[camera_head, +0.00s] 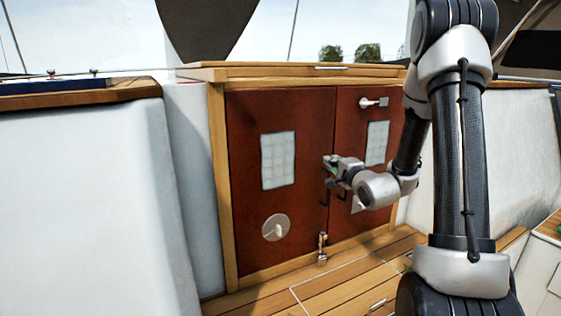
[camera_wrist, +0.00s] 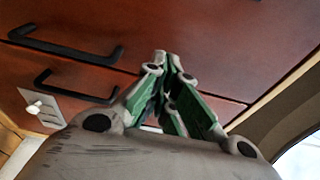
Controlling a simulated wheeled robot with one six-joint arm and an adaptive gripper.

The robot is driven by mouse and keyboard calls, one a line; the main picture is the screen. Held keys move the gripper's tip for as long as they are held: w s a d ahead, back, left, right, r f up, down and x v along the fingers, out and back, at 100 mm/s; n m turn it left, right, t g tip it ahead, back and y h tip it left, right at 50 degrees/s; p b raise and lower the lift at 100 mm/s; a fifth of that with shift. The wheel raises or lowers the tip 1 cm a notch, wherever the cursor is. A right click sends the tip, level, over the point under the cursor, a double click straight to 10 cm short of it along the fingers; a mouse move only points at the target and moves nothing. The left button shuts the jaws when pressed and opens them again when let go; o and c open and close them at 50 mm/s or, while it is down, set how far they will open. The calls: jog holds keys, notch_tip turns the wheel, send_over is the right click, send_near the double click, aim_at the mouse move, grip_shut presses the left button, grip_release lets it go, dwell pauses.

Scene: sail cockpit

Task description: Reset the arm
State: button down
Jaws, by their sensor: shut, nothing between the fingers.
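My gripper (camera_head: 329,170) is in front of the red-brown double doors in the head view, close to the gap between them at about mid height. In the wrist view my gripper (camera_wrist: 161,62) points at the door face, with its green fingers drawn together and nothing between them. I cannot tell whether the tips touch the wood. My grey arm stands at the right of the head view and reaches left toward the doors. It hides part of the right door (camera_head: 347,115). The left door (camera_head: 300,110) looks shut.
Two dark handles, an upper one (camera_wrist: 66,49) and a lower one (camera_wrist: 75,88), are left of my fingers in the wrist view. A small metal fitting (camera_head: 322,247) stands at the doors' foot. White cockpit walls (camera_head: 80,190) flank the wooden floor (camera_head: 300,290).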

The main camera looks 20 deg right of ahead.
jog(key=s+a+f+g+y, duration=0.45)
jog(key=s+a+y, duration=0.25)
jog(key=a, duration=0.2)
jog(key=s+a+f+n+g+y, duration=0.1)
jog(key=s+a+n+g+y, duration=0.2)
jog(key=s, duration=0.5)
jog(key=s+a+f+n+g, duration=0.1)
jog(key=s+a+n+g, duration=0.3)
jog(key=s, duration=0.3)
jog(key=s+d+r+n+g+h, duration=0.1)
jog(key=s+d+n+g+h, duration=0.4)
jog(key=s, duration=0.8)
jog(key=s+d+r+n+t+h, duration=0.2)
jog(key=d+r+n+h, duration=0.3)
jog(key=r, duration=0.6)
jog(key=shift+s+d+n+t+h, duration=0.3)
jog(key=shift+d+t, duration=0.15)
jog(key=shift+d, duration=0.8)
